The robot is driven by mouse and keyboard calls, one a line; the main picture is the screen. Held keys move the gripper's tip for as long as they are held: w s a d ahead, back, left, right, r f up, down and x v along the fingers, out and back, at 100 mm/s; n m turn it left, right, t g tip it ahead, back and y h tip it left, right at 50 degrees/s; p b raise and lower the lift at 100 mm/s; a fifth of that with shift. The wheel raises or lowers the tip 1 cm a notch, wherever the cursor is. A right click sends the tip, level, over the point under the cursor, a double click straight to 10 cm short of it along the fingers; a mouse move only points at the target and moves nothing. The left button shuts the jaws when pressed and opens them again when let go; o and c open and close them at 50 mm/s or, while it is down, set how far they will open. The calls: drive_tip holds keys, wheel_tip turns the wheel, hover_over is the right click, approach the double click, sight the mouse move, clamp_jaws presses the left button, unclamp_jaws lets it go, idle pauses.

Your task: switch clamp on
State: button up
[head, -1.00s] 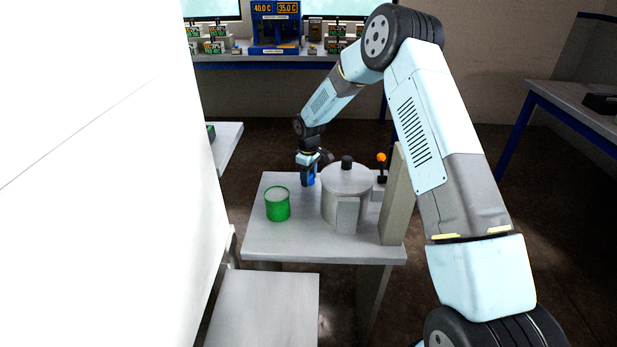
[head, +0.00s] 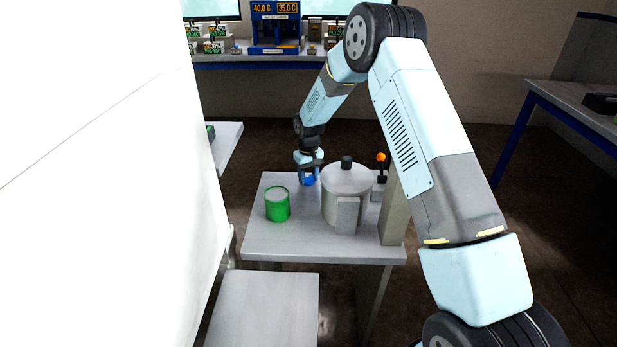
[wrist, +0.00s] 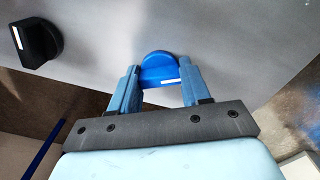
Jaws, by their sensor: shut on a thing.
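A blue knob (wrist: 160,68) with a white mark stands on the grey surface in the middle of the wrist view. My gripper (wrist: 159,76) is shut on it, one blue finger on each side. In the head view my gripper (head: 309,177) points down at the table's far edge, left of the grey lidded pot. The blue knob (head: 309,181) shows only in part there. A black knob (wrist: 38,42) with a white mark is at the upper left of the wrist view, apart from my gripper. No label naming the clamp is readable.
The grey lidded pot (head: 346,190) stands close right of my gripper. A green cup (head: 277,204) stands to its front left. A lever with an orange ball (head: 381,158) and an upright post (head: 393,215) are at the right. The table's front (head: 300,247) is clear.

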sight(308, 176)
drive_tip(key=shift+w+r, duration=0.1)
idle(0.3)
drive_tip(key=o, duration=1.1)
drive_tip(key=shift+c, duration=0.2)
wheel_tip(308, 176, up, 14)
drive_tip(key=shift+f, duration=0.2)
